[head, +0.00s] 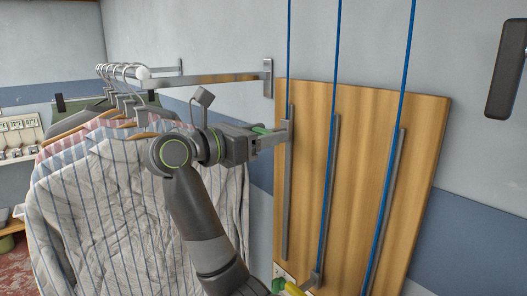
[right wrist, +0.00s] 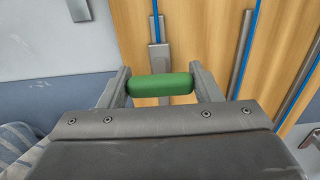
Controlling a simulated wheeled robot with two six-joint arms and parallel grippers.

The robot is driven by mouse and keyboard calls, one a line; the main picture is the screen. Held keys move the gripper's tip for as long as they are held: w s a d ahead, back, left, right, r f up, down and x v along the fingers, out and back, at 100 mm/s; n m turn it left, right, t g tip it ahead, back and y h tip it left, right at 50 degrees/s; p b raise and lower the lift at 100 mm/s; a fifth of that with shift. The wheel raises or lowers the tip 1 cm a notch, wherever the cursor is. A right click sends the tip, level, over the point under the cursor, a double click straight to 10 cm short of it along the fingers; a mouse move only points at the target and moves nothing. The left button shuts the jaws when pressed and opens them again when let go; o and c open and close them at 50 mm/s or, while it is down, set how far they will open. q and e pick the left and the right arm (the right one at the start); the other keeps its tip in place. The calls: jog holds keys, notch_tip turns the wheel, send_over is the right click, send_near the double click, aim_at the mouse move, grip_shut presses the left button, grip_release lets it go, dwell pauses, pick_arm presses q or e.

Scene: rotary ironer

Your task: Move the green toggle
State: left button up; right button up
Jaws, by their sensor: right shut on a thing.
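The green toggle (right wrist: 160,86) is a short, rounded green bar lying crosswise between the fingers of my right gripper (right wrist: 160,78) in the right wrist view. The right gripper is shut on it, with one finger at each end. In the head view the gripper (head: 272,136) is at the upper part of the leftmost metal rail (head: 286,200) on the wooden board (head: 360,150). Only a little of the toggle (head: 261,130) shows there between the fingers. A blue cord (head: 289,50) runs up from this rail. My left gripper is not in view.
Two more rails with blue cords stand to the right, the middle one (head: 331,190) and the right one (head: 385,205). A yellow handle (head: 294,289) shows at the bottom edge. Striped shirts (head: 110,200) hang at left below a metal bar (head: 205,79).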

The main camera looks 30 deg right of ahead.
jog(key=shift+r, duration=1.05)
jog(key=o, duration=1.4)
jog(key=shift+a+f, duration=0.1)
jog(key=shift+f, duration=0.1)
jog(key=shift+a+f, duration=0.1)
jog(key=shift+a, duration=0.15)
jog(key=a+b, duration=0.2)
jog(key=a, duration=0.3)
jog(key=s+a+b, duration=0.1)
jog(key=a+b, duration=0.1)
jog(key=a, duration=0.4)
jog(key=a+b, duration=0.3)
jog(key=a, duration=0.2)
jog(key=shift+s+a, duration=0.2)
jog(key=shift+a, duration=0.15)
